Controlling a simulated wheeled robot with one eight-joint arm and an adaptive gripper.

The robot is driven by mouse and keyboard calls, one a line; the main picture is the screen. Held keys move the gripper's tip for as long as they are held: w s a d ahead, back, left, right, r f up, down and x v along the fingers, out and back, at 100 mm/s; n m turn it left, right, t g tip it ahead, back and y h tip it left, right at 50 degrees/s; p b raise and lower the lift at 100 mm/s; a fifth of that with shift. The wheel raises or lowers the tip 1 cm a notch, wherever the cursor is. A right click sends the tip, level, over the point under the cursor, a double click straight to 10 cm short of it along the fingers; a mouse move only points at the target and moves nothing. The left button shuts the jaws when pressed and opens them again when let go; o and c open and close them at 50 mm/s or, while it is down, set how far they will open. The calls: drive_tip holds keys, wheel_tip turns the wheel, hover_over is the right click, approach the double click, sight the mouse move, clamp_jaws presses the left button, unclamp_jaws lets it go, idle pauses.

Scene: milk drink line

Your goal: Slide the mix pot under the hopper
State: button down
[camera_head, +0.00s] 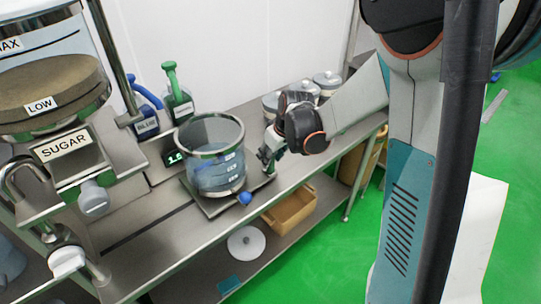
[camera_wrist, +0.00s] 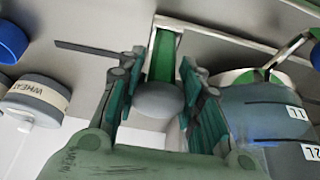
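The mix pot (camera_head: 212,172) is a clear, blue-tinted cylinder with a grey rim and a blue knob low on its front. It stands upright on a flat metal plate (camera_head: 207,207) on the bench. The sugar hopper (camera_head: 55,80) is at the left, apart from the pot. My gripper (camera_head: 268,158) is low, close to the pot's right side. In the wrist view, the teal fingers (camera_wrist: 163,62) are spread, with a green bar ending in a grey rounded piece (camera_wrist: 158,99) between them. I cannot tell whether that is part of the pot. The pot's marked wall (camera_wrist: 262,120) shows at right.
Blue and green-handled containers (camera_head: 177,97) stand behind the pot. Lidded canisters (camera_head: 327,80) are beyond my gripper. In the wrist view, a canister labelled WHEAT (camera_wrist: 38,95) is at left. The bench between pot and hopper is partly clear, with the display (camera_head: 175,158) behind.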

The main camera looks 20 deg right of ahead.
drive_tip(key=s+a, duration=0.5)
drive_tip(key=a, duration=0.9)
drive_tip(key=s+a, duration=0.5)
drive_tip(key=a, duration=0.9)
drive_tip(key=shift+s, duration=0.15)
drive_tip(key=shift+a, duration=0.15)
drive_tip(key=c, duration=1.4)
unclamp_jaws()
drive_tip(key=shift+a, duration=0.1)
drive_tip(key=w+d, duration=0.3)
drive_tip(key=d, duration=0.6)
drive_tip(key=w+d, duration=0.4)
drive_tip(key=d, duration=0.6)
drive_tip(key=w+d, duration=0.3)
drive_tip(key=d, duration=0.6)
drive_tip(key=shift+w+d, duration=0.15)
drive_tip(key=shift+d, duration=0.15)
